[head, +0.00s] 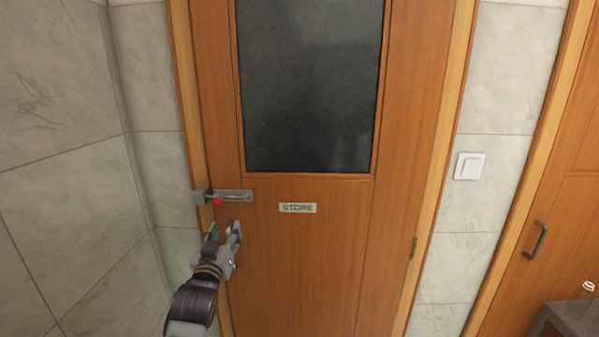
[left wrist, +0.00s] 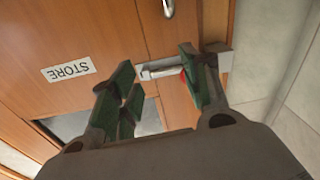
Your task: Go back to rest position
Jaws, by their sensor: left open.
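My left gripper (head: 222,232) is open and empty in front of the wooden door (head: 310,250), just below the bolt latch (head: 235,195). The latch is a metal bar with a red knob (head: 218,202) at the door's left edge, reaching a bracket on the frame. In the left wrist view, the open gripper fingers (left wrist: 157,88) stand apart before the latch (left wrist: 160,69). The red knob (left wrist: 183,74) is partly hidden by one finger there; I cannot tell whether they touch. My right gripper is not in view.
The door carries a STORE sign (head: 297,208) and a dark window (head: 310,85). A light switch (head: 469,166) is on the tiled wall. Another wooden door with a handle (head: 536,240) stands at right, near a dark grey surface (head: 575,318). A tiled wall is close at left.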

